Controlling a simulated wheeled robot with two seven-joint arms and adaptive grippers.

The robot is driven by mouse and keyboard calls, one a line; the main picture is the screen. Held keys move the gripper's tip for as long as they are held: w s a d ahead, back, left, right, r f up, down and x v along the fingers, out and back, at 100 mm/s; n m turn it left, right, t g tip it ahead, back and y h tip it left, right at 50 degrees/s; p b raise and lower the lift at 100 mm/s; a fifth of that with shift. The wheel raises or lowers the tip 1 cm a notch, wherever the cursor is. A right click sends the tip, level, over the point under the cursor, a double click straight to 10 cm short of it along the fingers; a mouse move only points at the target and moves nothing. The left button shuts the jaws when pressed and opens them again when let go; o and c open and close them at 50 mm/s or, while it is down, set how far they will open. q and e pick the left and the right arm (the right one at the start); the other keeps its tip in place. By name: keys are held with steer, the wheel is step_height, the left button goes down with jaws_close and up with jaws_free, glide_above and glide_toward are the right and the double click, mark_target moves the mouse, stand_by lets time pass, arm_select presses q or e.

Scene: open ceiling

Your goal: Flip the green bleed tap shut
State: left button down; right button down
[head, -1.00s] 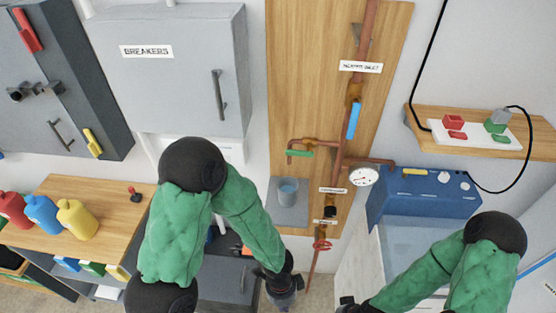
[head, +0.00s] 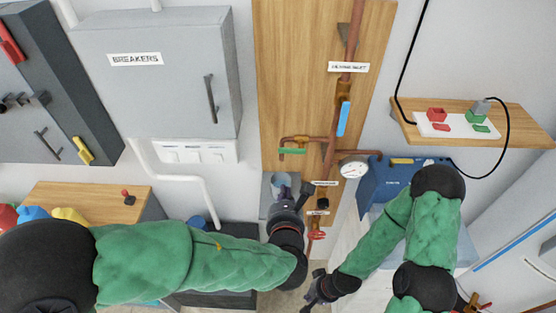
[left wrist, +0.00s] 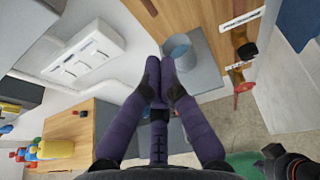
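The green bleed tap (head: 292,151) is a flat green lever lying level on a short copper branch pipe, left of the main pipe on the wooden board. My left gripper (head: 289,190) is just below it, in front of the grey bucket shelf, and does not touch the tap. In the left wrist view its two purple-grey fingers (left wrist: 160,66) are together with nothing visible between them. The green lever cannot be made out there. My right gripper (head: 312,287) is low, right of the left forearm; its fingers are too small and dark to judge.
A blue-grey bucket (left wrist: 177,52) stands on a grey shelf under the tap. A blue lever (head: 343,118), a gauge (head: 353,170) and a red valve wheel (head: 317,235) are on the pipework nearby. The board left of the tap is clear.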

arm_select(q)
steer(key=shift+d+r, duration=0.1)
steer(key=shift+r, duration=0.15)
steer(key=b+x, duration=0.1)
steer(key=x, duration=0.9)
step_height(320, 180, up, 4)
steer(key=shift+p, duration=0.55)
steer(key=shift+r, duration=0.1)
steer(key=shift+r+m+p, duration=0.1)
steer(key=shift+m+p, duration=0.2)
steer(key=shift+p, duration=0.1)
